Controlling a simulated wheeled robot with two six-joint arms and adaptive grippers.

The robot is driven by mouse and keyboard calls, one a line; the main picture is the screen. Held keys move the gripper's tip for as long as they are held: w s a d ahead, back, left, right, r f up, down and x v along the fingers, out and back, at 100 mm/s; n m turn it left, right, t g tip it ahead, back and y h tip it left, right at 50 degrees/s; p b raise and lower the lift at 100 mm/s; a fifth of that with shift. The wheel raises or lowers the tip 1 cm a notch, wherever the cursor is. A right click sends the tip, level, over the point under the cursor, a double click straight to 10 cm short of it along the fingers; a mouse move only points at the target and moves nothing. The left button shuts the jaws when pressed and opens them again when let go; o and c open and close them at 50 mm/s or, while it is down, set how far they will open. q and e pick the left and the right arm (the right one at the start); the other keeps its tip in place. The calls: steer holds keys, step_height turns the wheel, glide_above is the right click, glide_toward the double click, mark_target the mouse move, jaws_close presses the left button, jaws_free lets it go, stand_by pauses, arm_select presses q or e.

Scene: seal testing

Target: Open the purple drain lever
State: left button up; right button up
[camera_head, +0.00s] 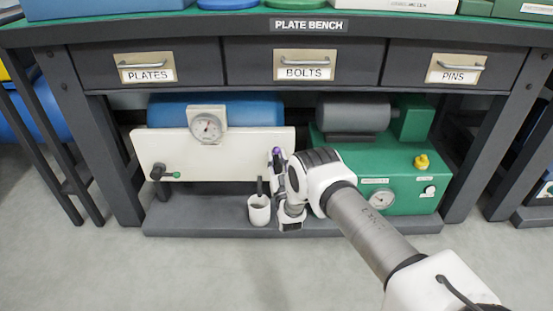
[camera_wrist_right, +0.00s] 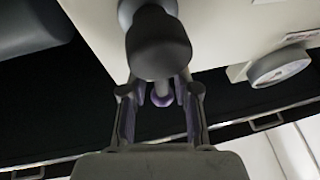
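The purple drain lever (camera_wrist_right: 162,97) shows in the right wrist view as a short purple piece below a grey rounded valve part (camera_wrist_right: 158,45). My right gripper (camera_wrist_right: 160,92) is open, with one finger on each side of the lever; a gap shows around the lever and contact cannot be made out. In the head view my right gripper (camera_head: 277,160) is at the right end of the white tank panel (camera_head: 225,150) and hides most of the valve. A small patch of purple shows at its fingers. My left gripper is not in view.
A white cup (camera_head: 259,210) stands on the lower shelf below a dark spout, close to my right gripper. A gauge (camera_head: 206,127) is on the panel top. A green pump unit (camera_head: 370,165) stands right, behind my arm.

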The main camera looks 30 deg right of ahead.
steer(key=v, duration=1.2)
